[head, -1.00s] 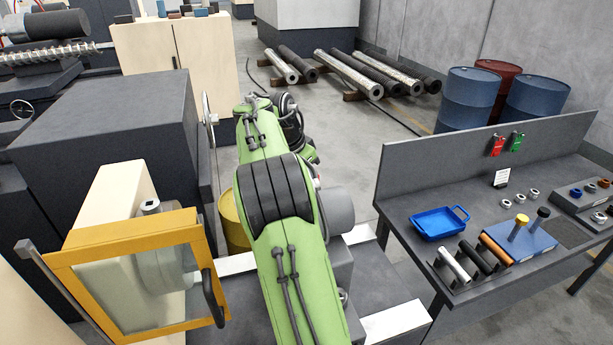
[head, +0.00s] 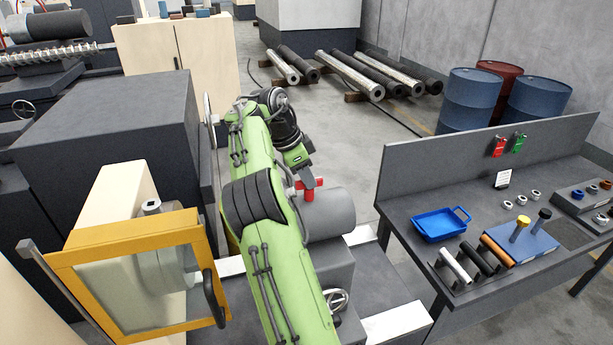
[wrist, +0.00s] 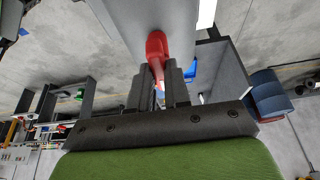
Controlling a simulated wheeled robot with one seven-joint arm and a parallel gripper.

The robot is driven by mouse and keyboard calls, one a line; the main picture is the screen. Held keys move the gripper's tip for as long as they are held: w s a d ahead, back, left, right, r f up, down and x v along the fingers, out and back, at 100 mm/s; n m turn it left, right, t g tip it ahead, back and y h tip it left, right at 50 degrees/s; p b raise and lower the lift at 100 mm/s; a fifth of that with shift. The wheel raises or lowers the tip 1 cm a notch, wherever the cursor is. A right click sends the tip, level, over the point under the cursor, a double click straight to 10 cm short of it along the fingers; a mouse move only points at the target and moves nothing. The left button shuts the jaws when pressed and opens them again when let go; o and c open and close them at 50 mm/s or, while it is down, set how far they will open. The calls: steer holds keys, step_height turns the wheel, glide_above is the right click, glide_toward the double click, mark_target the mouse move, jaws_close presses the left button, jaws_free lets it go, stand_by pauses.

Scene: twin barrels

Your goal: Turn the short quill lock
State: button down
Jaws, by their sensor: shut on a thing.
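A red lever (head: 311,183), which looks like the short quill lock, sits at the top of a grey cylindrical housing (head: 332,214) in the head view. In the wrist view the red lever (wrist: 156,46) stands out from a grey surface, and its end lies between the two dark fingers. My gripper (wrist: 160,76) is shut on this lever. In the head view my green arm bends over to the housing, and my gripper is too small there to make out its fingers. Part of the lever is hidden by the fingers.
A yellow-framed guard (head: 134,323) with a clear pane stands at left. A workbench (head: 405,212) with a blue tray (head: 441,224) and tools is at right. A small handwheel (head: 337,299) is below the housing. Open floor with pipes (head: 350,72) lies behind.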

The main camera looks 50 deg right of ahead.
steer(key=c, duration=1.1)
jaws_free()
steer(key=v, duration=0.6)
steer(key=shift+w+r, duration=0.25)
steer(key=shift+r, duration=0.05)
steer(key=shift+s+a+r, duration=0.1)
steer(key=shift+a+r, duration=0.1)
steer(key=shift+r, duration=0.2)
